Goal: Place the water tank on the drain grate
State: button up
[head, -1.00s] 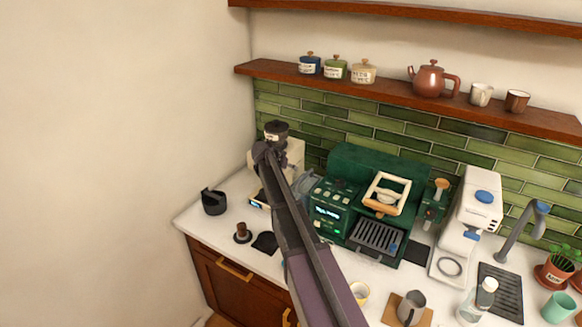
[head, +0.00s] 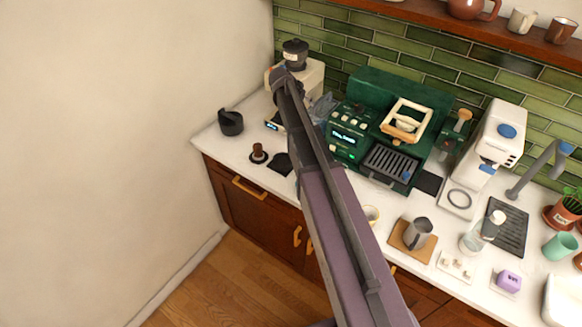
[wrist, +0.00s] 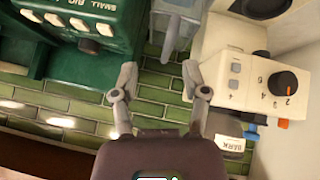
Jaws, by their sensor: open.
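The water tank (head: 322,106) looks like a translucent bluish-grey container. It stands between the green espresso machine and the cream grinder, partly hidden by my arm in the head view. In the wrist view the tank (wrist: 172,24) is at the top centre, beyond my fingertips. My gripper (wrist: 160,82) is open and empty, its two fingers apart and not touching the tank. In the head view my arm hides the fingers. The drain grate (head: 510,226) is a dark ribbed panel on the counter at the right, below the faucet; its top looks mostly clear.
The green espresso machine (head: 385,100) and the cream grinder (wrist: 250,72) flank the tank closely. A white machine (head: 490,145) stands left of the faucet (head: 535,170). A bottle (head: 474,240) stands at the grate's left edge.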

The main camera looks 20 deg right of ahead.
jog(key=s+a+f+n+g+y, duration=0.1)
jog(key=s+a, duration=0.4)
jog(key=s, duration=0.5)
jog(key=s+a+f+n+g+y, duration=0.1)
jog(key=s+a+n+y, duration=0.2)
jog(key=s, duration=0.8)
jog(key=s+a+f+n+g+y, duration=0.1)
jog(key=s+a+f+n+y, duration=0.1)
jog(key=s+a, duration=0.5)
jog(key=s+n+y, duration=0.1)
jog(key=s+n, duration=0.1)
jog(key=s, duration=0.1)
jog(key=shift+s+a+g, duration=0.3)
jog(key=shift+s+a, duration=0.05)
jog(key=shift+a, duration=0.05)
jog(key=shift+o, duration=0.5)
jog(key=w+d+r+m+t+h, duration=0.1)
jog(key=w+d, duration=0.5)
jog(key=w, duration=0.6)
jog(key=w+d+r+m+t+h, duration=0.1)
jog(key=w+d+m+h, duration=0.3)
jog(key=w, duration=0.9)
jog(key=w+d+r+m+t+h, duration=0.2)
jog(key=w+d, duration=0.6)
jog(key=w, duration=0.4)
jog(key=shift+w+d+r+m+h, duration=0.25)
jog(key=shift+r+m+h, duration=0.4)
jog(key=shift+m, duration=0.45)
